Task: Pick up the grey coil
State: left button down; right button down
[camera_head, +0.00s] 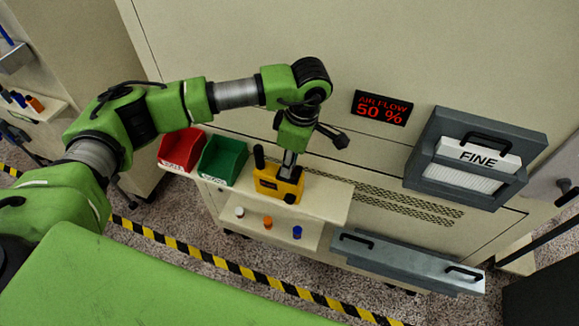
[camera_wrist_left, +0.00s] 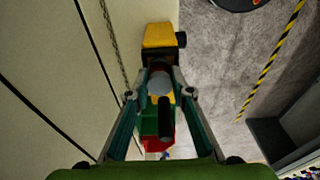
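My left gripper (camera_head: 308,131) is open above the yellow device (camera_head: 279,186), its fingers spread apart. A grey, metallic-looking cylinder (camera_head: 289,164) stands upright on the device, just below the gripper; it looks like the grey coil. In the left wrist view its round grey top (camera_wrist_left: 159,83) shows between the two open fingers (camera_wrist_left: 160,94), with a gap on each side. Whether the fingers reach down beside it is hard to tell. A black upright handle (camera_wrist_left: 166,118) of the device stands close to it. My right gripper is not in view.
A red bin (camera_head: 181,149) and a green bin (camera_head: 222,160) stand left of the device. A lower shelf holds small whitish (camera_head: 239,211), orange (camera_head: 267,222) and blue (camera_head: 297,232) pieces. The machine wall (camera_head: 330,80) rises close behind. A grey drawer (camera_head: 405,262) is at lower right.

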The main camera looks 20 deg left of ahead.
pick_arm(q)
jog(key=shift+r+b, duration=0.3)
jog(key=shift+b, duration=0.2)
jog(key=shift+w+r+b, duration=0.1)
jog(key=shift+r+b, duration=0.75)
jog(key=shift+b, duration=0.05)
jog(key=s+d+r+b, duration=0.1)
jog(key=s+r+b, duration=0.4)
jog(key=s+r, duration=0.5)
jog(key=s, duration=0.4)
jog(key=shift+r, duration=0.35)
